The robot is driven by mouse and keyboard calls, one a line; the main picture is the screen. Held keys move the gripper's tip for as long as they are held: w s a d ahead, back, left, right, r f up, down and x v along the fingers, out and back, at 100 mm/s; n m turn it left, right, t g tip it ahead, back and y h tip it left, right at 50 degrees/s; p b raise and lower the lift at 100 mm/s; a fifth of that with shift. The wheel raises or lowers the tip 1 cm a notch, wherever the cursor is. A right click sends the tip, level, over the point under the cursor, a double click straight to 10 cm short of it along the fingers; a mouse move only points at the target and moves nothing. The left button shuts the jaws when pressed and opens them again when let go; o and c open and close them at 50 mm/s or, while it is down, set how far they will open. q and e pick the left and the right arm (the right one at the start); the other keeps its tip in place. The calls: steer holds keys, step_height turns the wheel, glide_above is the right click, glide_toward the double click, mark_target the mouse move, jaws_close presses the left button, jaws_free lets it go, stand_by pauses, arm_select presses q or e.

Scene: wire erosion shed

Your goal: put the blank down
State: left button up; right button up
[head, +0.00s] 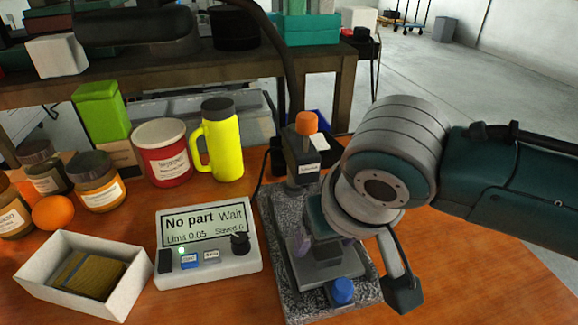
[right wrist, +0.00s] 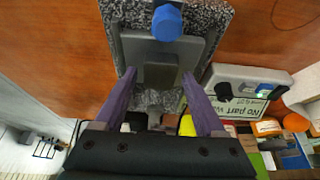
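A dark grey block (right wrist: 158,72), which may be the blank, shows between and beyond the fingertips in the right wrist view. It looks to lie on the grey plate (head: 335,272) of the gauge stand. My right gripper (right wrist: 160,74) points down over that plate. Its two purple fingers stand apart, with a gap on each side of the block. In the head view my wrist hides most of the gripper and block. The gauge's display box (head: 207,240) reads "No part" and "Wait". My left gripper is in neither view.
The stand has a speckled granite base (head: 276,232), a blue knob (head: 342,291) and an orange-topped column (head: 306,124). A white box (head: 130,290) holds brownish plates. Jars, a red tin (head: 163,158) and a yellow mug (head: 222,145) stand behind. The wooden table is clear at front right.

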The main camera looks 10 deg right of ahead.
steer(key=shift+o, duration=0.3)
steer(key=shift+r, duration=0.2)
steer(key=p+v, duration=0.5)
steer(key=v, duration=0.7)
steer(key=s+a+f+n+y, duration=0.1)
steer(key=s+a+y, duration=0.1)
steer(key=s, duration=0.5)
steer(key=s+d+f+g+h, duration=0.1)
steer(key=s+d+h, duration=0.1)
steer(key=s+d, duration=0.6)
steer(key=shift+s+d+f+n, duration=0.2)
steer(key=shift+d+n, duration=0.1)
steer(key=shift+d, duration=0.1)
